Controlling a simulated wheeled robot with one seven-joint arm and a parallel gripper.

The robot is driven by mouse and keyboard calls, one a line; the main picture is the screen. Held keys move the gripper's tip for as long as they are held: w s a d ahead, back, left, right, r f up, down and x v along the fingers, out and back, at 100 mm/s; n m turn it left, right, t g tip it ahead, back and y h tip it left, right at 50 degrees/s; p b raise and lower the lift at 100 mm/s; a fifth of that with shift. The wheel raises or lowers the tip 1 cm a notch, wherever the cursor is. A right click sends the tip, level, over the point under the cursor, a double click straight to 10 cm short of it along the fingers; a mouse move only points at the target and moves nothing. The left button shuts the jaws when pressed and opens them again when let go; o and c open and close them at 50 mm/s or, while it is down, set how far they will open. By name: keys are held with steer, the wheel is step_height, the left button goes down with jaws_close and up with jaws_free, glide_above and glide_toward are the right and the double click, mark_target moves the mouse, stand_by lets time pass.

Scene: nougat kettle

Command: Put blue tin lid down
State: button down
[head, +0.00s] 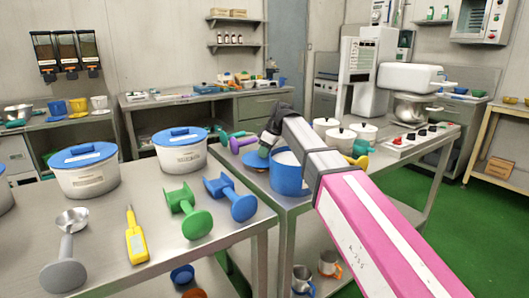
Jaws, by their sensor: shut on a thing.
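A blue tin (291,180) with pale contents stands open on the right-hand steel table. My gripper (264,150) is just left of its rim, pointing down and seen small and dark at the end of my arm. It is shut on the blue tin lid (252,177), which shows as a tilted blue disc beside the tin. The gripper hides part of the lid. I cannot tell whether the lid touches the table or the tin.
White lidded pots (340,139) stand behind the tin.

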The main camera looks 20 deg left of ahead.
steer(key=c, duration=1)
jaws_free()
steer(key=shift+f, duration=0.1)
steer(key=v, duration=1.2)
